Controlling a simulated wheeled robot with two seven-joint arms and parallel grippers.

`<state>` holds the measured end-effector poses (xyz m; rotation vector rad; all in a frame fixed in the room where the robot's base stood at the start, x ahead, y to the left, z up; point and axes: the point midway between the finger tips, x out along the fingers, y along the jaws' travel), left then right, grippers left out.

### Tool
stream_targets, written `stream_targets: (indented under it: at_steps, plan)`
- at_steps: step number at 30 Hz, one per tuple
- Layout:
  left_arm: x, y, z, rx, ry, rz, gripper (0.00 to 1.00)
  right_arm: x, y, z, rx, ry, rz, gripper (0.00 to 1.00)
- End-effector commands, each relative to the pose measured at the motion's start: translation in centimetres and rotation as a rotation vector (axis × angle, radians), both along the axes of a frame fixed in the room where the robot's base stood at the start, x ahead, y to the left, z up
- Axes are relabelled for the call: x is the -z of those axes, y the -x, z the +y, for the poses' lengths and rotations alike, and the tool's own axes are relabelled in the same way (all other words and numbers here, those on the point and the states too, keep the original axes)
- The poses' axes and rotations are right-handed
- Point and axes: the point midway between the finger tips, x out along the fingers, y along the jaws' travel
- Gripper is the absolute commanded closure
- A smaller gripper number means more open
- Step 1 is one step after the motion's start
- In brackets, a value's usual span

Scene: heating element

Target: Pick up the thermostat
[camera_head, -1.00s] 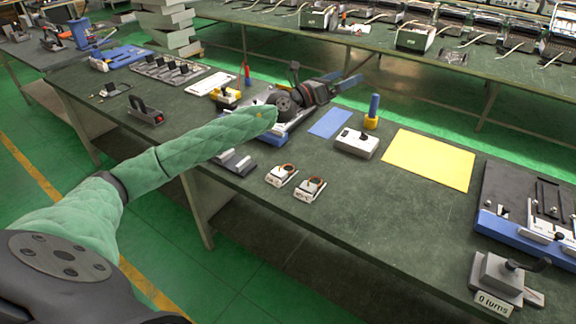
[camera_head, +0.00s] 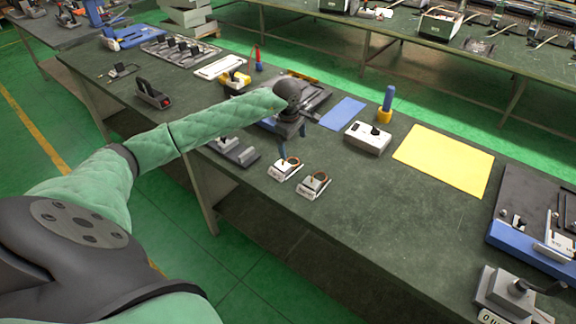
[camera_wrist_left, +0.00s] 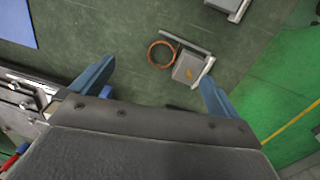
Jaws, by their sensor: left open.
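Two small thermostats with copper-coloured coils lie side by side on the green bench. The left one (camera_head: 285,168) is nearer my left gripper; the other (camera_head: 314,184) is to its right. My left gripper (camera_head: 292,143) points down, open and empty, just behind the left thermostat. In the left wrist view, that thermostat (camera_wrist_left: 188,67) shows between and beyond the open blue fingers (camera_wrist_left: 155,78), nearer the right finger, its coil to its left. The other thermostat (camera_wrist_left: 229,7) is partly cut off at the top edge. My right gripper is not in view.
A dark fixture (camera_head: 312,98) stands behind the gripper, and a grey metal part (camera_head: 234,150) lies left of the thermostats. A blue mat (camera_head: 343,113), a white switch box (camera_head: 367,138) and a yellow mat (camera_head: 444,160) are to the right. The bench front is clear.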

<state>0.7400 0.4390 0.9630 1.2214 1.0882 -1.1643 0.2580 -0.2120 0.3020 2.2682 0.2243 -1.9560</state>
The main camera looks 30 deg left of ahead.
Motion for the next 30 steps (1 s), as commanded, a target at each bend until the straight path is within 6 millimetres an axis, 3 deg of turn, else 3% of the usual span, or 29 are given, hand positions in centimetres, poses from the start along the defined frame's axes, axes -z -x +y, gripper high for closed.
stream_targets:
  at_steps: [5,22,30]
  plan:
    - [0.1,2.0,1.1,0.099,-0.065,0.105,0.00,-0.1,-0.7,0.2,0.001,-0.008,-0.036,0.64]
    - [2.8,1.9,0.9,0.139,-0.063,0.100,0.00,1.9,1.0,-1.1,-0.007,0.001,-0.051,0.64]
    - [4.6,1.8,0.5,0.137,-0.061,0.101,0.00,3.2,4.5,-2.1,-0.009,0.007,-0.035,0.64]
